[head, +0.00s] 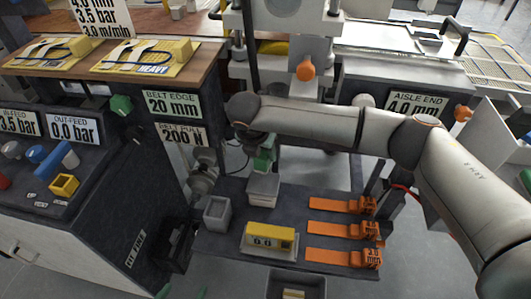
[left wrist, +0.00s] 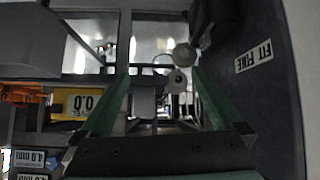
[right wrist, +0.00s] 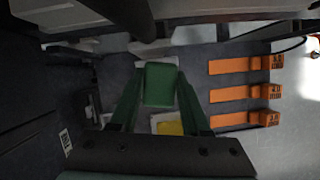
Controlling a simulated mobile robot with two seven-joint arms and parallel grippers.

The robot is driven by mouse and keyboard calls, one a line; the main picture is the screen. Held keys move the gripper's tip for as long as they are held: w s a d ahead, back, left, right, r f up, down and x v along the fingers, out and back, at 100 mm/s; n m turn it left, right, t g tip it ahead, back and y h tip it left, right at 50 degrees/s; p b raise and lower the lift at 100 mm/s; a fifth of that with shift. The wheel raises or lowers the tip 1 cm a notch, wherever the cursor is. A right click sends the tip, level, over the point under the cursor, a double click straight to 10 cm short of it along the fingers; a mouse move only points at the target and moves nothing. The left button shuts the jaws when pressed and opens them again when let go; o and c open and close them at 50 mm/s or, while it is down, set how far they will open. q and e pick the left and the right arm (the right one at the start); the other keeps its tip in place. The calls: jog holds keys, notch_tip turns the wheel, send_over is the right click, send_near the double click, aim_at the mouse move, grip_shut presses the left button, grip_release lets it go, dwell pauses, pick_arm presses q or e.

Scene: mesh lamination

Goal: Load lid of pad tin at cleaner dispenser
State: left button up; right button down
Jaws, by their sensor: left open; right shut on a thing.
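My right gripper (head: 262,160) is shut on a green block-shaped piece (right wrist: 160,85), seen between its fingers in the right wrist view. It is right above a light grey box (head: 263,192) on the dark tray; I cannot tell whether the piece is joined to that box or its lid. An open grey tin (head: 217,213) stands to the left of the box, with no lid on it. My left gripper (left wrist: 155,75) is open and empty; only its green tips (head: 184,293) show at the bottom of the head view. A grey block shape (left wrist: 142,102) appears beyond its fingers.
A yellow gauge block reading 0.0 (head: 270,238) sits in front of the box. Several orange gauges (head: 340,229) lie on the right of the tray (head: 210,250). A dark console (head: 120,230) stands at left. My right arm crosses above the tray.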

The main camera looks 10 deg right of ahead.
aim_at(264, 168)
jog(key=shift+s+f+b, duration=0.1)
jog(key=shift+f+b, duration=2.7)
jog(key=shift+b, duration=0.4)
jog(key=shift+f, duration=0.1)
jog(key=shift+f, duration=0.1)
jog(key=shift+f, duration=0.4)
